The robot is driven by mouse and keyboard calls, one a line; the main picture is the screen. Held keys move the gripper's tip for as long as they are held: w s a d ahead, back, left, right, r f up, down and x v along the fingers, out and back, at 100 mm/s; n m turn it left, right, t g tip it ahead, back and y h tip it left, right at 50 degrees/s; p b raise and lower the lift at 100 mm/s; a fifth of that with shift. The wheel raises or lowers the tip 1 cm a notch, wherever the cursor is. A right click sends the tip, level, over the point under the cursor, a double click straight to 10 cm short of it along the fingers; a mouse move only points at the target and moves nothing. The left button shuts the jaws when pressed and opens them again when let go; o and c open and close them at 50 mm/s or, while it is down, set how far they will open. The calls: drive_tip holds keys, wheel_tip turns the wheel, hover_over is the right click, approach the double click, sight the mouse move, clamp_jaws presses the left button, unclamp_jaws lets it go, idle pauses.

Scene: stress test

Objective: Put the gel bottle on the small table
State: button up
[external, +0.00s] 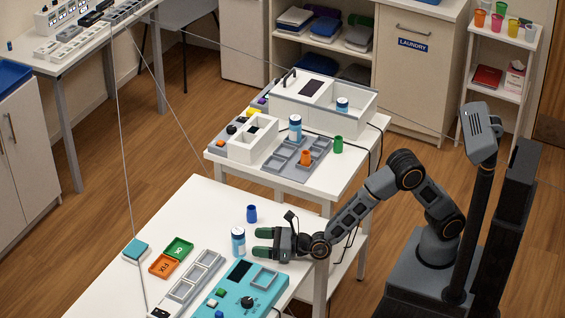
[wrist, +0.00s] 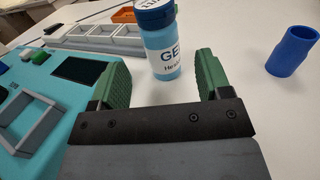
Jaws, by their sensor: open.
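The gel bottle (external: 238,243) stands upright on the front white table (external: 110,285). It is blue-white with a dark blue cap in the wrist view (wrist: 160,45), and its label begins "GE". My gripper (external: 263,242) is open and empty, low over the table just right of the bottle in the external view. In the wrist view the bottle stands ahead between the green fingers (wrist: 163,70), with no contact visible. A second, smaller-looking white table (external: 345,170) stands behind; I cannot tell if it is the one named.
A blue cup (external: 252,214) stands near the bottle, right of the fingers in the wrist view (wrist: 292,52). A turquoise panel (external: 240,292), grey tray (external: 190,280), green tray (external: 178,248) and orange tray (external: 163,265) lie nearby. The rear table holds bottles, cups and boxes.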

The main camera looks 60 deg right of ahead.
drive_tip(key=shift+v, duration=2)
drive_tip(key=shift+r, duration=0.1)
